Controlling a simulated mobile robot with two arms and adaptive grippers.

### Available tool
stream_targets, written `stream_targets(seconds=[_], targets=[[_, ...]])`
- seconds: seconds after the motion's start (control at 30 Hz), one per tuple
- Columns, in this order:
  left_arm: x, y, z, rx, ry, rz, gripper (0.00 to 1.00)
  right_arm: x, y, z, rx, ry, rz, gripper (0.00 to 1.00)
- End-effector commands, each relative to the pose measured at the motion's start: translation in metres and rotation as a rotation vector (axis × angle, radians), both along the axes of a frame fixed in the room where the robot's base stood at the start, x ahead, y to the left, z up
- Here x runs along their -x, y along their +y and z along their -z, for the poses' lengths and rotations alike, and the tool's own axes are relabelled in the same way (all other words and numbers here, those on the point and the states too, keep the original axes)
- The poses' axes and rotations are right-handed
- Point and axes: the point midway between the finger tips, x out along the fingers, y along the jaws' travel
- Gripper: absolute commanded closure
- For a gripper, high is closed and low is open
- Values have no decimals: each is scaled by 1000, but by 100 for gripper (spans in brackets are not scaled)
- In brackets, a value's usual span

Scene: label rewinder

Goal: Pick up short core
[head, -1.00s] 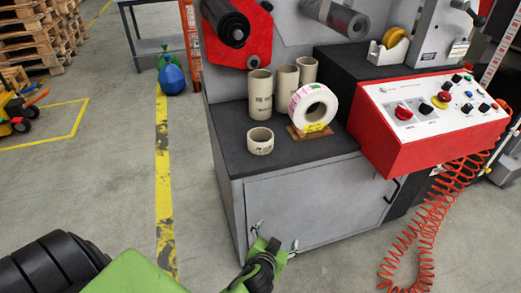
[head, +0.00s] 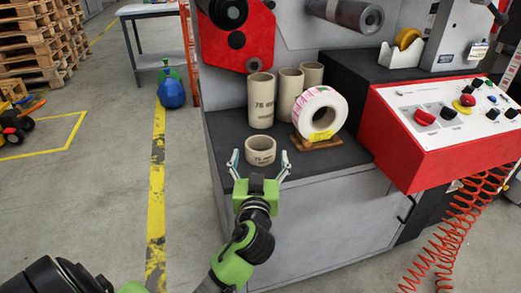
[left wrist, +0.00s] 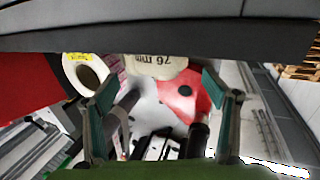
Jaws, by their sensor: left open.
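The short core (head: 261,151) is a low beige cardboard ring standing upright near the front left of the dark bench top (head: 222,133). My left gripper (head: 260,166) is open and empty, its two fingers pointing at the core from the front, one toward each side of it. I cannot tell whether they touch it. In the left wrist view a beige core (left wrist: 158,66) printed "76 mm" shows between the open fingers (left wrist: 160,90); which core it is, I cannot tell. My right gripper is not in view.
Several taller cores, including the front one (head: 261,100), stand behind the short core. A white and pink label roll (head: 307,112) stands to its right on a wooden block (head: 316,143). A red control panel (head: 440,118) is farther right. A red roller housing (head: 238,40) is above.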

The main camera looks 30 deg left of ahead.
Motion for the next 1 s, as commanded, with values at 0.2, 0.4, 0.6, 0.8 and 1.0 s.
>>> stream_targets(seconds=[0.2, 0.4, 0.6, 0.8, 1.0], targets=[[-16, 10, 0, -2, 1, 0, 21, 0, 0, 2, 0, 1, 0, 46], [-39, 25, 0, -7, 0, -2, 21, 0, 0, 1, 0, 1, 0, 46], [-57, 35, 1, -2, 2, 0, 21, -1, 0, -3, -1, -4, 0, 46], [-58, 36, 2, 1, 3, 0, 21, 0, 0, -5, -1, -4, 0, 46], [-58, 35, 2, 0, 2, 0, 63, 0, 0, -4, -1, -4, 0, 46]])
